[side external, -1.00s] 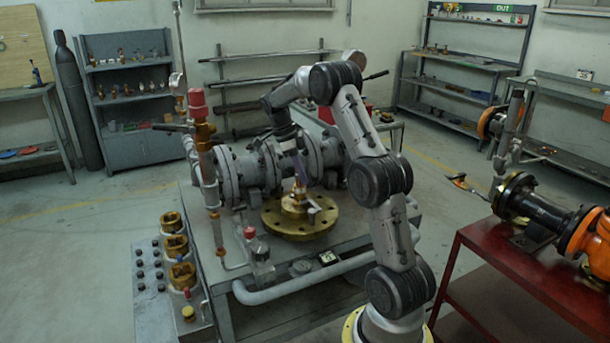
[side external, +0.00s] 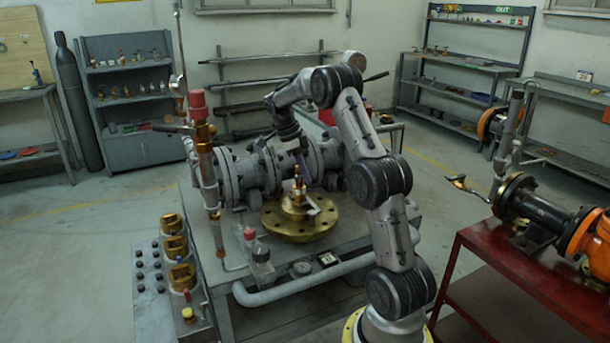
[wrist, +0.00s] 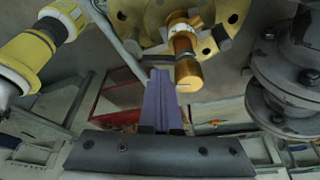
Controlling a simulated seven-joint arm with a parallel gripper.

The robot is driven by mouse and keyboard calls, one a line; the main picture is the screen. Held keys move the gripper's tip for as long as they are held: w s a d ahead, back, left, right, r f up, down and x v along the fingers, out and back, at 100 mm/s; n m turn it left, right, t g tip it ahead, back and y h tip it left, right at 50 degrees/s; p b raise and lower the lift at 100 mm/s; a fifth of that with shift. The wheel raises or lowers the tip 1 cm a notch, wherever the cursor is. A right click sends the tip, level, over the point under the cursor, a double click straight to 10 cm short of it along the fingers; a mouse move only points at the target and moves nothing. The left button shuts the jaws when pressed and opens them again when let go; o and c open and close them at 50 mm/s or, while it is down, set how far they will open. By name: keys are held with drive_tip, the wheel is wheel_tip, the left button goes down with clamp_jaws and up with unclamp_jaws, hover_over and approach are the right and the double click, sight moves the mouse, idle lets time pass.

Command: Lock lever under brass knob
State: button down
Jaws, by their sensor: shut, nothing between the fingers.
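A brass knob (side external: 298,183) stands upright on the round brass flange (side external: 275,222) on the grey bench. In the wrist view the knob (wrist: 187,70) shows as a brass cylinder in front of the flange (wrist: 128,12). A pale flat piece (side external: 313,207), perhaps the lever, lies beside the knob's base. In the wrist view a dark bar (wrist: 154,58) crosses beside the knob; I cannot tell if it is the same piece. My gripper (side external: 306,176) is shut and empty, tilted just beside the knob. Its purple fingers (wrist: 161,78) end close to the bar; contact is unclear.
Grey flanged pipework (side external: 262,168) runs behind the flange. A red-capped upright pipe (side external: 205,150) stands left, and a small red-topped fitting (side external: 257,250) is at the front. A red table (side external: 500,275) with an orange-and-black valve is at right.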

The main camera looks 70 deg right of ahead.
drive_tip(key=s+d, duration=0.2)
drive_tip(key=s, duration=0.2)
drive_tip(key=v, duration=1)
drive_tip(key=shift+w+a, duration=0.15)
drive_tip(key=shift+a, duration=0.25)
